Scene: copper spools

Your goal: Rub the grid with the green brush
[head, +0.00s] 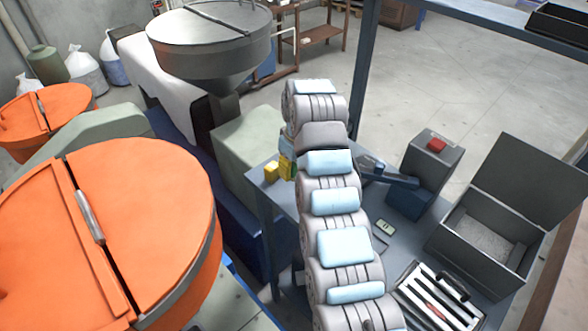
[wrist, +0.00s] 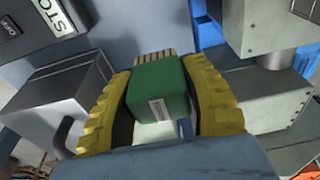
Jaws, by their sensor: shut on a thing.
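In the wrist view my gripper (wrist: 162,98) has its two yellow ribbed fingers closed on the green brush (wrist: 158,82), one on each side. The brush is a green block with a small pale label, and tan bristles show at its far edge. In the head view my own arm hides most of the gripper, and only bits of yellow (head: 287,166) show beside it. I cannot tell for sure which thing is the grid. A tray with white slats and a black handle (head: 437,297) lies at the table's front right, apart from the gripper.
An open dark box (head: 487,240) with a speckled grey inside stands on the table (head: 400,240) at the right. A grey control box with a red button (head: 437,146) stands behind it. Orange-lidded drums (head: 150,220) fill the left.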

